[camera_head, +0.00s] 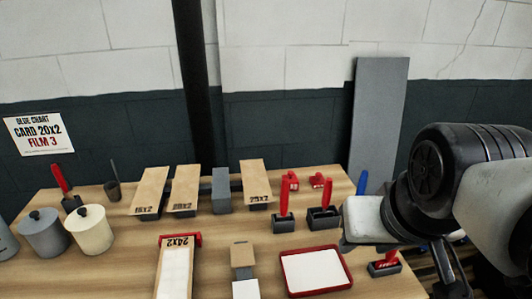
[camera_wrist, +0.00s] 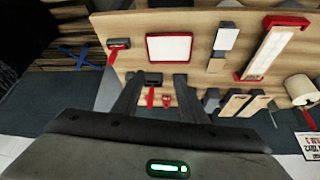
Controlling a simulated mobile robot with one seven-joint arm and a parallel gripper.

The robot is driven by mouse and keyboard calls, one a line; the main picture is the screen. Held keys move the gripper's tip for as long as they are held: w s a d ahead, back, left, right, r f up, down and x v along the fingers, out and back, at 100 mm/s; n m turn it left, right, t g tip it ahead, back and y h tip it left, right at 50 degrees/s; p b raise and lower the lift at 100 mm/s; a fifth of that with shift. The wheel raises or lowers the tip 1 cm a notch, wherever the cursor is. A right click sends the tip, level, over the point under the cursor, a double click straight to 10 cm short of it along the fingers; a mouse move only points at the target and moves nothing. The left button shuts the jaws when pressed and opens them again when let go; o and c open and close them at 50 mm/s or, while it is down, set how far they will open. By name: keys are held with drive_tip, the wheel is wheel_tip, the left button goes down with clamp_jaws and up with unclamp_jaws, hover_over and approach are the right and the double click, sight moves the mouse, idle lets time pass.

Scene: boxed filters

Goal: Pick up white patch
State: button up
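Several white pieces could be the white patch, and I cannot tell which one is meant. A white sheet (camera_head: 314,271) lies in a red-rimmed tray (camera_head: 320,292) at the table's front; it also shows in the wrist view (camera_wrist: 169,48). A small white piece (camera_head: 246,290) lies left of it, on or beside a grey block, seen too in the wrist view (camera_wrist: 226,39).
Boxes (camera_head: 184,189) with number labels and a grey block (camera_head: 221,190) stand at the back. Red-handled tools in black holders (camera_head: 284,222) stand behind the tray. Lidded pots (camera_head: 90,230) are at the left. A grey panel (camera_head: 378,115) leans on the wall.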

drive_tip(key=o, duration=0.6)
drive_tip(key=shift+w+a, duration=0.15)
drive_tip(key=shift+a, duration=0.05)
drive_tip(key=shift+c, duration=0.2)
drive_tip(key=shift+o, duration=1.2)
drive_tip(key=w+a+f+n+g+p, duration=0.1)
drive_tip(key=w+a+g+p, duration=0.2)
drive_tip(key=a, duration=0.6)
drive_tip(key=shift+w+a+f+y, duration=0.2)
drive_tip(key=shift+w+y, duration=0.1)
drive_tip(key=shift+w, duration=0.5)
drive_tip(key=n+g, duration=0.1)
drive_tip(key=g, duration=0.2)
hover_over(246, 296)
drive_tip(key=f, duration=1.6)
drive_tip(key=shift+s+d, duration=0.3)
drive_tip(key=f, duration=0.5)
drive_tip(key=shift+w+a+f, duration=0.1)
drive_tip(key=shift+w+a, duration=0.15)
drive_tip(key=shift+w, duration=0.05)
drive_tip(key=shift+f, duration=0.55)
drive_tip(key=shift+f+b, duration=0.2)
drive_tip(key=shift+b, duration=0.1)
drive_tip(key=shift+c, duration=0.2)
